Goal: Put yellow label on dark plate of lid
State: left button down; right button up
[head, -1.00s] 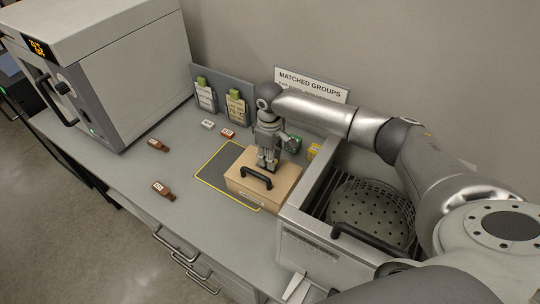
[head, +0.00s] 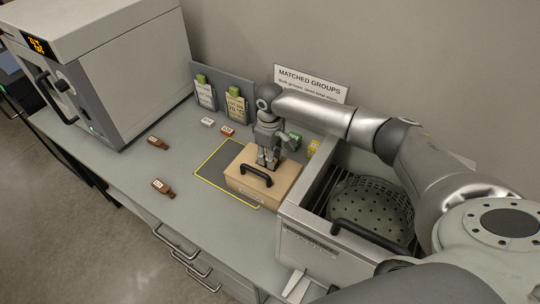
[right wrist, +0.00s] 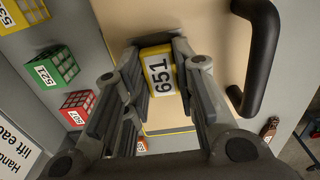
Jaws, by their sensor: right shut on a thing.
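The yellow label (right wrist: 159,70) is a small yellow-edged block with a white face reading 651. It sits between the fingers of my right gripper (head: 266,163), which is shut on it and points down over the lid. The lid is the tan top (head: 282,180) of a box with a black arched handle (head: 256,175); the label is beside the handle in the right wrist view. I cannot tell whether the label touches the lid. My left gripper is out of view.
The box stands on a dark mat (head: 215,174) outlined in yellow. Green (head: 294,140), yellow (head: 314,147), red (head: 227,131) and white (head: 207,122) blocks lie behind. A metal bin (head: 310,235) with a basket stands right. Two brown bottles lie left, with clear bench around.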

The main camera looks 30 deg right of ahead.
jog(key=shift+s+f, duration=0.15)
jog(key=shift+f, duration=0.1)
jog(key=o, duration=0.7)
jog(key=shift+c, duration=0.2)
jog(key=o, duration=0.4)
jog(key=shift+w, duration=0.2)
jog(key=shift+c, duration=0.2)
jog(key=o, duration=0.5)
jog(key=shift+r, duration=0.1)
jog(key=shift+r, duration=0.1)
notch_tip(320, 180, up, 5)
jog(key=p, duration=0.5)
